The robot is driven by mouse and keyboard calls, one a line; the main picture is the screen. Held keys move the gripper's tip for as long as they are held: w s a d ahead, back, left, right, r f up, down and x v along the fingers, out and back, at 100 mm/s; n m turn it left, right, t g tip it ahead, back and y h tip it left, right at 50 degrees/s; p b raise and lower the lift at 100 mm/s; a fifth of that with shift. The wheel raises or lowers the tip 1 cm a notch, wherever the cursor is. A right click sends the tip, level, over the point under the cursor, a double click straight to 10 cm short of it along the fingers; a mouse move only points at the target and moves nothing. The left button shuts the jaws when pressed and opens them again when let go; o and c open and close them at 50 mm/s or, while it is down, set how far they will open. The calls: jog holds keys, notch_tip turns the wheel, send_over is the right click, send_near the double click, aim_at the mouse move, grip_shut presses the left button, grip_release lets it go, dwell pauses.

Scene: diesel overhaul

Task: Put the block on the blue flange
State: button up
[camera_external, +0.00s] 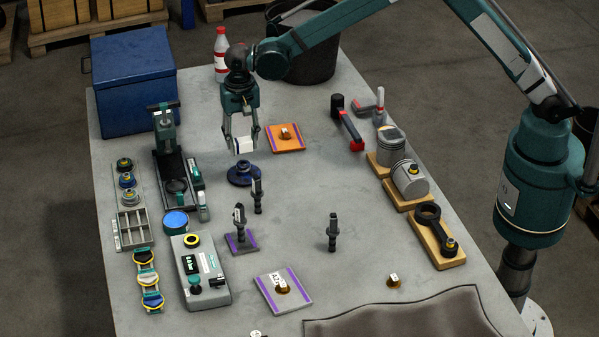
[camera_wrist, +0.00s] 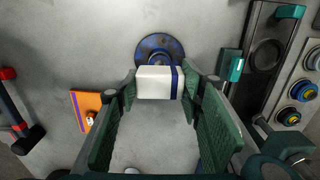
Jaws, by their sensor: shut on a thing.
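The white block (camera_external: 244,146) with a dark blue stripe is between the fingers of my gripper (camera_external: 241,142), which is shut on it. In the wrist view the block (camera_wrist: 158,82) sits between the two green finger pads of my gripper (camera_wrist: 160,90). The blue flange (camera_external: 243,174) lies flat on the table just below the held block in the external view. In the wrist view the flange (camera_wrist: 159,50) is just beyond the block, which covers part of it. The block appears to be above the flange and apart from it in the external view.
An orange pad (camera_external: 286,146) with a small part lies to the right of the flange. A dark upright injector-like part (camera_external: 257,196) stands close in front of it. A green press-like tool (camera_external: 168,150) stands to the left. A blue box (camera_external: 133,85) is at the back left.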

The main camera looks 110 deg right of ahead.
aim_at(243, 164)
jog(key=shift+f, duration=0.6)
jog(key=shift+f, duration=1.85)
jog(key=shift+f, duration=0.1)
jog(key=o, duration=0.9)
jog(key=shift+c, duration=0.2)
jog(key=shift+o, duration=0.3)
notch_tip(243, 164, up, 12)
jog(key=shift+r, duration=0.1)
